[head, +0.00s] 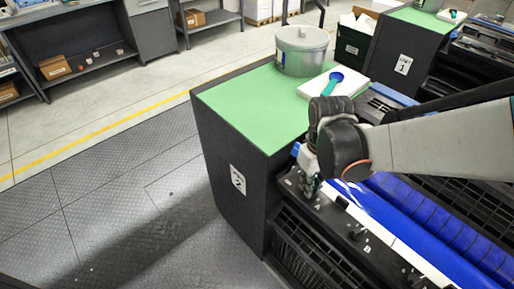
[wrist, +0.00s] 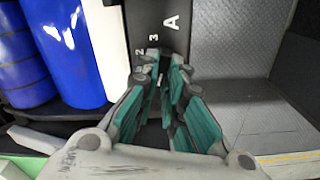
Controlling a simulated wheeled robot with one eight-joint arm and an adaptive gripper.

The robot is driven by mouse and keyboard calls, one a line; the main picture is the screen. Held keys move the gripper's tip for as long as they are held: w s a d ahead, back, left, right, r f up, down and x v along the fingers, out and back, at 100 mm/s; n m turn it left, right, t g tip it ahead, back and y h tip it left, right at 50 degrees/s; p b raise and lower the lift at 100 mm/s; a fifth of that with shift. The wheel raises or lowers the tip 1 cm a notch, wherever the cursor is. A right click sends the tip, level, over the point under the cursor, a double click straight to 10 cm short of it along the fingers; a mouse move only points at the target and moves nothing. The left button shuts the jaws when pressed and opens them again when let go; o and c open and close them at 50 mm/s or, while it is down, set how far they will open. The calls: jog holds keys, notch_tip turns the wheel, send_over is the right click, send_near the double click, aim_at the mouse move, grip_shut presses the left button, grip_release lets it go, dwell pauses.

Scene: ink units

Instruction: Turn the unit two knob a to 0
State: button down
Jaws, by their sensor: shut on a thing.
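Unit two (head: 238,180) is the dark cabinet with a green top and a white "2" label in the head view. My gripper (head: 309,186) is over the dark panel at its front edge. In the wrist view my gripper (wrist: 165,65) has its teal-padded fingers closed around knob a, which is small, dark and mostly hidden between them. The other digits and the knob's pointer cannot be read clearly.
Blue rollers (head: 400,215) lie right of the panel; they also show in the wrist view (wrist: 65,50). Another knob (head: 357,235) stands further along the panel. A metal pot (head: 302,50) and a blue scoop (head: 333,82) on a white pad are on the green top. Floor at left is clear.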

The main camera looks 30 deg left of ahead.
jog(key=shift+s+r, duration=0.2)
jog(key=shift+s, duration=0.15)
